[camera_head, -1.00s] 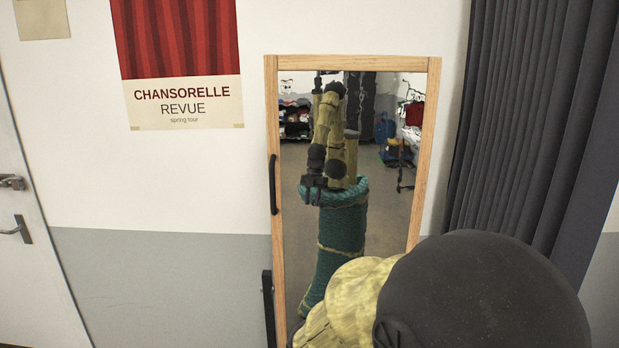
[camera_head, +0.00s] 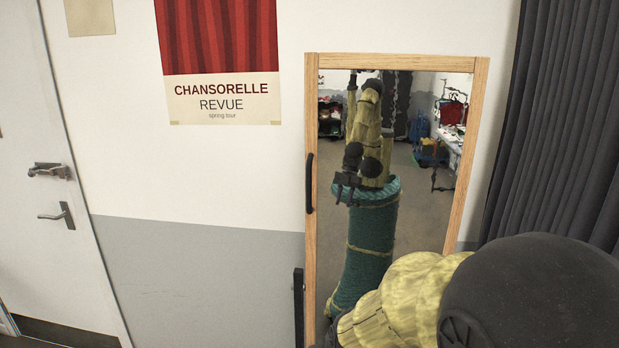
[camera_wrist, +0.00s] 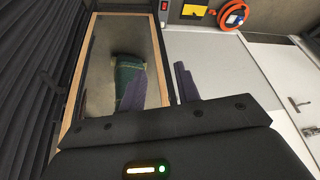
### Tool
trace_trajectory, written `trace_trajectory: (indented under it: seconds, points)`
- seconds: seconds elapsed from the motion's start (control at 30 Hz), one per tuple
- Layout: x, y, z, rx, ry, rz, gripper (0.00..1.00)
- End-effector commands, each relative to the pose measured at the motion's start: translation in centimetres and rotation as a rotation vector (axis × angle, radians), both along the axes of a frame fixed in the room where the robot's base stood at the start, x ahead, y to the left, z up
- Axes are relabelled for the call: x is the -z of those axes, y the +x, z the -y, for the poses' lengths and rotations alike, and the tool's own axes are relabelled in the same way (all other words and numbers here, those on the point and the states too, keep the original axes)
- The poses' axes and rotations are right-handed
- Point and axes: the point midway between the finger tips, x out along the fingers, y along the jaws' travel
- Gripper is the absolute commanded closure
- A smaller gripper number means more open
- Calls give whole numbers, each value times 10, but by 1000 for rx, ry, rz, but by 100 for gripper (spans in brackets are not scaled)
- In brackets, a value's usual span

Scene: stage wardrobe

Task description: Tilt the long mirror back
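The long mirror (camera_head: 481,115) stands against the wall in a light wooden frame, with a black handle (camera_head: 309,183) on its left side. In the head view its glass reflects my arm and teal column. Its lower part is hidden behind my arm. In the wrist view the mirror frame (camera_wrist: 80,75) is at the left. My gripper (camera_wrist: 160,70) shows there with two purple-grey fingers apart and nothing visible between them. The fingers overlap the view of the mirror; contact cannot be told. In the head view the gripper shows only as a reflection.
A dark pleated curtain (camera_head: 560,130) hangs right of the mirror. A door (camera_head: 50,240) with metal handles is at the left. A red poster (camera_head: 220,60) hangs between. A black upright bar (camera_head: 298,305) stands low beside the mirror. The wrist view shows an orange ring (camera_wrist: 234,15).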

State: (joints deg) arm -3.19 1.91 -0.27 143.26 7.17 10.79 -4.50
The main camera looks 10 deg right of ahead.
Motion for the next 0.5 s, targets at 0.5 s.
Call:
trace_trajectory:
  seconds: [0.5]
  points:
    - [-190,197,-67,216,-93,906,68]
